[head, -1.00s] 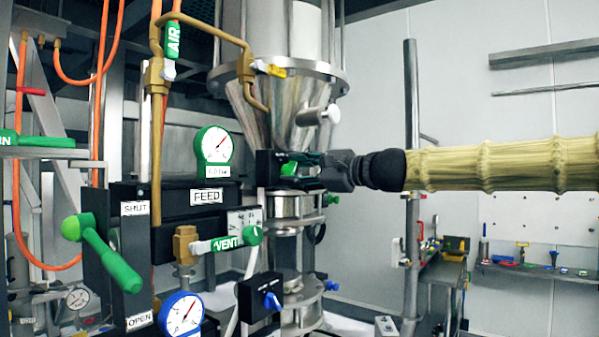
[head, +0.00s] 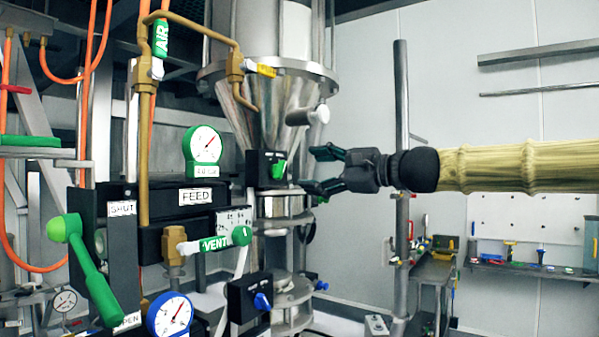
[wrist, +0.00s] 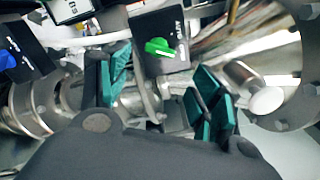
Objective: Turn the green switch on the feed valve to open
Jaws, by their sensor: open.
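A small green switch (head: 278,169) sits on the face of a black box (head: 259,163) below the steel cone. Its knob is tilted slightly off vertical in the head view. My gripper (head: 318,170) is open and empty, just right of the switch with a gap between. My gripper's dark green finger pads (wrist: 160,82) show spread apart in the wrist view.
A large green lever (head: 92,270) stands at left by SHUT and OPEN labels, near a FEED label (head: 196,196). A second black box with a blue switch (head: 262,301) is below. A white-ended knob (head: 320,114) juts out above my gripper.

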